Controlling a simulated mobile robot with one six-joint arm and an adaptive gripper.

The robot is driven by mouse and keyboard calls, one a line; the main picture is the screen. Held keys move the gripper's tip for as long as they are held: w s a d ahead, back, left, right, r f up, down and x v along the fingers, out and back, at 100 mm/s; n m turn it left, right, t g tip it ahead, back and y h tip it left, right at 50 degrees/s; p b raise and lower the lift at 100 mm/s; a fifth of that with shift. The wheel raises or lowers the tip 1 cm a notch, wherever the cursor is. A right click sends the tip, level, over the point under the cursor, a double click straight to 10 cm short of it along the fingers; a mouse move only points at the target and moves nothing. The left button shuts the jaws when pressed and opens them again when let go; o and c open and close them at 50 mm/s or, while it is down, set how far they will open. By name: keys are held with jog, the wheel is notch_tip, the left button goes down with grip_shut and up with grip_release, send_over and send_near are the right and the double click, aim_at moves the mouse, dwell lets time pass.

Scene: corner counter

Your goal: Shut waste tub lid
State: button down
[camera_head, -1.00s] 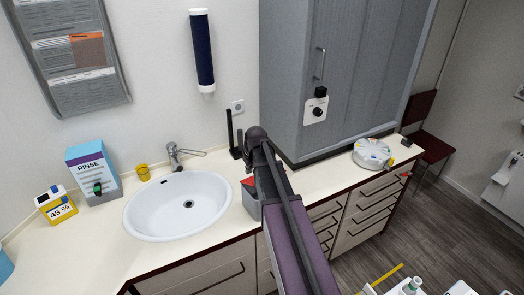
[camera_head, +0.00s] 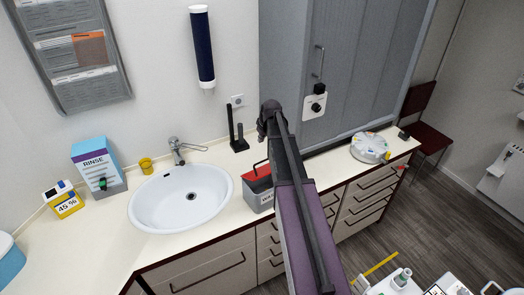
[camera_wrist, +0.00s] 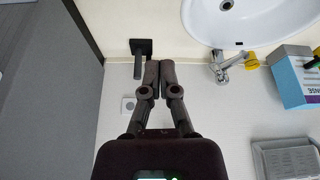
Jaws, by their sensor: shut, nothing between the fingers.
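The waste tub (camera_head: 258,197) is a grey box with lettering on its front, on the counter right of the sink in the head view. Red shows at its top, with a thin dark bar above. My arm covers its right side, and I cannot tell how far the lid is open. My gripper is above and behind the tub in the head view, its fingers hard to make out there. In the wrist view my gripper (camera_wrist: 160,68) has its dark fingers together, with nothing between them. The tub does not show in the wrist view.
A black stand with two uprights (camera_head: 238,143) is behind the tub, near the wall; it also shows in the wrist view (camera_wrist: 139,50). The sink (camera_head: 182,205) and tap (camera_head: 180,152) are left. A tall grey cabinet (camera_head: 350,75) rises right, with a white round item (camera_head: 369,148) beyond.

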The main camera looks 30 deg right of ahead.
jog(key=shift+f, duration=0.15)
jog(key=b, duration=0.9)
send_over(263, 170)
jog(key=w, duration=0.1)
notch_tip(263, 170, down, 9)
jog(key=shift+a, duration=0.1)
jog(key=shift+s, duration=0.1)
dwell(0.4)
jog(key=shift+f, duration=0.1)
jog(key=shift+s+f+b, duration=0.1)
jog(key=shift+s+b, duration=0.1)
jog(key=shift+b, duration=0.15)
jog(key=shift+s, duration=0.1)
